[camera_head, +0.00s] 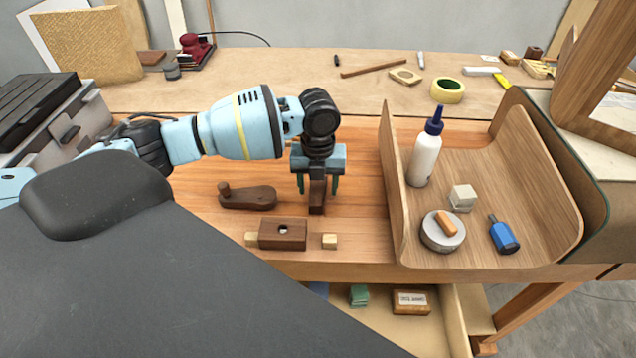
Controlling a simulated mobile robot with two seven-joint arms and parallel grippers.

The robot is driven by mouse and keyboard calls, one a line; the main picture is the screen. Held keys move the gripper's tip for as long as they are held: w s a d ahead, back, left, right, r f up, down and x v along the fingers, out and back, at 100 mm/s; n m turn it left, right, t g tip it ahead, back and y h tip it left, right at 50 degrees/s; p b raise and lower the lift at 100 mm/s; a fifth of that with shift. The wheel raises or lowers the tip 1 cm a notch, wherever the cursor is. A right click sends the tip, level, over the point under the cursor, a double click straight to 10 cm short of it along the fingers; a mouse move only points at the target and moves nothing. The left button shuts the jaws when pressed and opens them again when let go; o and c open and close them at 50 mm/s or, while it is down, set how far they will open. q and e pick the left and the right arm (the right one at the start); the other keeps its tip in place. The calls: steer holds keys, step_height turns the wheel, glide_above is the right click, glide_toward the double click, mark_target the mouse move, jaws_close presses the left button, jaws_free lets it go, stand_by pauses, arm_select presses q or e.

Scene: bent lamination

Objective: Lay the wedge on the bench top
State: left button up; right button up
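The wedge (317,196) is a narrow dark brown wooden piece in the middle of the head view. Its lower end appears to meet the orange-brown bench top (358,228); whether it rests there fully cannot be told. My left gripper (318,188) points down over it, with one thin green finger on each side. Gaps show between the fingers and the wedge, so the gripper looks open around it. The wedge's upper part is hidden close under the gripper body. My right gripper is not in view.
A dark wooden piece with a peg (247,198) lies left of the wedge. A holed block (275,238) and a small pale block (330,241) lie in front. The bent wooden lamination (393,190) stands right, with a glue bottle (426,152) and small items inside.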

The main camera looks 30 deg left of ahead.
mark_target(318, 188)
arm_select(q)
step_height(318, 188, up, 12)
steer(key=shift+r, duration=0.2)
stand_by(0.5)
stand_by(0.5)
